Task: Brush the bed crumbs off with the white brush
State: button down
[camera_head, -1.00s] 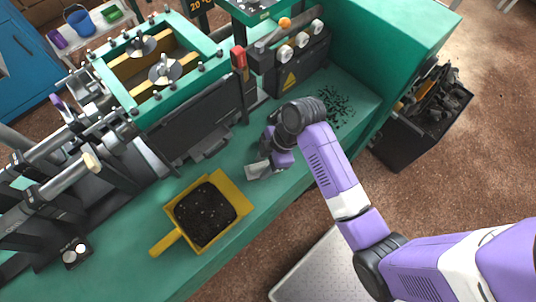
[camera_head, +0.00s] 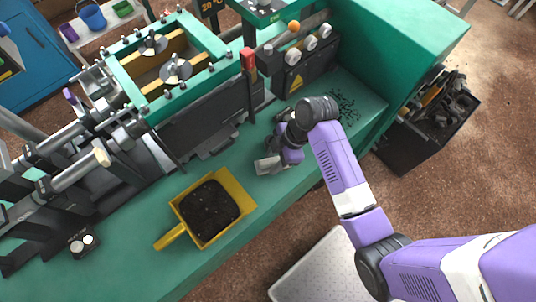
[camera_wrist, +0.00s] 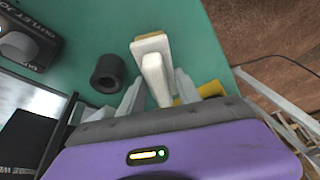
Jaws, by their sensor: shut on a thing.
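My gripper (camera_head: 278,160) is low over the green machine bed (camera_head: 130,262), left of the dark crumbs (camera_head: 346,106). In the wrist view, its fingers (camera_wrist: 157,92) are closed around the handle of the white brush (camera_wrist: 151,48). The brush's pale head, with a tan edge, points away from my gripper. In the head view, the brush (camera_head: 268,166) shows just left of my gripper; whether it touches the bed cannot be told. The crumbs lie scattered at the bed's right end. A yellow dustpan (camera_head: 246,203) holding a dark heap (camera_head: 210,208) lies lower left of my gripper.
A black hollow cylinder (camera_wrist: 108,74) stands on the bed beside the brush. A dark control box with white knobs (camera_head: 303,62) stands behind my gripper. The green housing (camera_head: 400,45) bounds the right end. A dark bin of scrap (camera_head: 428,130) stands on the floor.

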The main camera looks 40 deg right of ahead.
jog(key=shift+d+f, duration=0.2)
jog(key=shift+d, duration=4.2)
jog(key=shift+w+r+p, duration=0.15)
jog(key=shift+r+p, duration=0.25)
jog(key=shift+r, duration=0.5)
jog(key=shift+w+r+p, duration=0.1)
jog(key=shift+r+p, duration=0.3)
jog(key=shift+r, duration=0.45)
notch_tip(320, 180, up, 3)
jog(key=shift+s+a+f, duration=0.1)
jog(key=shift+f, duration=0.05)
jog(key=shift+s+a+r, duration=0.1)
jog(key=shift+r, duration=1.3)
